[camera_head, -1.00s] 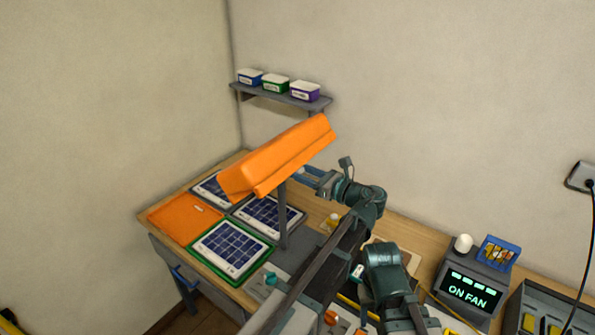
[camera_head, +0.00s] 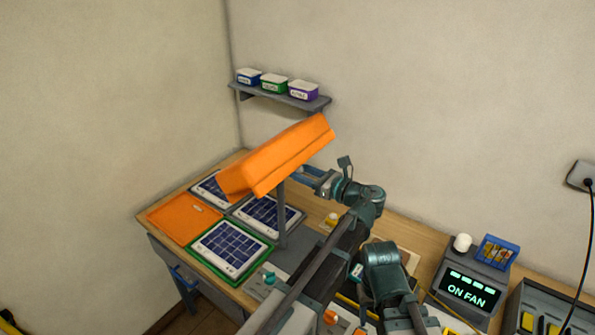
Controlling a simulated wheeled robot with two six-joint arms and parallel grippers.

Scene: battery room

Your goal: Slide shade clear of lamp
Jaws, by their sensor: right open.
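The orange shade (camera_head: 277,158) is a long, tilted box shape above the workbench, at the top of a grey post (camera_head: 282,215). The lamp itself is not visible; the shade hides whatever is under it. My right gripper (camera_head: 308,174) is open, just right of the shade and close behind its lower right side. The shade partly hides its fingertips, so I cannot tell whether they touch it. My left gripper is not in view.
Several solar panels (camera_head: 230,248) and an orange tray (camera_head: 180,221) lie on the wooden bench (camera_head: 149,205). A wall shelf (camera_head: 284,97) with three small boxes is behind the shade. An ON FAN unit (camera_head: 471,285) stands at right. Open air lies left of the shade.

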